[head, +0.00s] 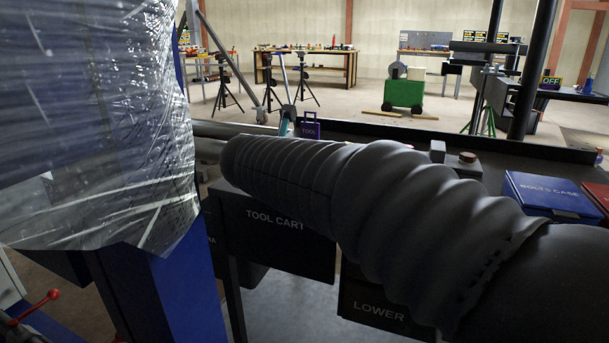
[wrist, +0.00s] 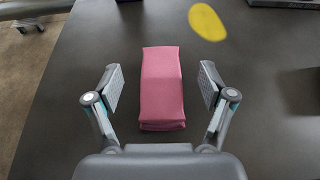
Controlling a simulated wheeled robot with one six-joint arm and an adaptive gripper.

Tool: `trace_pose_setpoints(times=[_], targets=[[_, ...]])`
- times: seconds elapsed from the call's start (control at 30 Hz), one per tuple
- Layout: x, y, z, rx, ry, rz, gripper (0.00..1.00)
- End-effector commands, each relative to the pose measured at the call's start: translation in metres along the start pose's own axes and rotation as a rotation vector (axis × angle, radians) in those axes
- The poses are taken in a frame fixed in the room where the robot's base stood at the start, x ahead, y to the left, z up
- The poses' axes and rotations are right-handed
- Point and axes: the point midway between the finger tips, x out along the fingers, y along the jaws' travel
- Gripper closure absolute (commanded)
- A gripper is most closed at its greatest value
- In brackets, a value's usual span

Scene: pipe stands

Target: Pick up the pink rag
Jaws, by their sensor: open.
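The pink rag (wrist: 162,85) is a folded, long block of cloth lying on a dark table top (wrist: 255,65) in the wrist view. My gripper (wrist: 158,85) is open, with one finger to the left of the rag and one to the right. Gaps show between the rag and both finger pads, so neither touches it. In the head view my arm in its dark ribbed sleeve crosses the middle, and neither the gripper nor the rag can be seen there.
A yellow oval (wrist: 207,22) lies on the table beyond the rag. The table's left edge drops to the floor. In the head view, a blue bolts case (head: 553,195) and a red box (head: 600,196) sit at right. A box labelled tool cart (head: 278,235) is below my arm.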

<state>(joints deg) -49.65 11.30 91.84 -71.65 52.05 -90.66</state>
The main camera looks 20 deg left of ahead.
Motion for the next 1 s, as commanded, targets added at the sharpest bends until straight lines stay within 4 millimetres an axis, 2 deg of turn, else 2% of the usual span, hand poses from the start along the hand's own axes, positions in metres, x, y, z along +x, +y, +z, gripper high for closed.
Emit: trace_pose_setpoints(times=[0.2,0.3,0.53,0.77,1.0], targets=[[0.032,-0.001,-0.004,0.001,0.001,-0.003,0.19],[0.041,-0.001,-0.004,0.001,0.002,-0.003,0.19],[0.042,-0.001,-0.004,0.002,0.001,-0.001,0.19],[0.042,-0.001,-0.004,0.002,0.001,-0.001,0.76],[0.042,-0.001,-0.004,0.002,0.001,-0.001,0.78]])
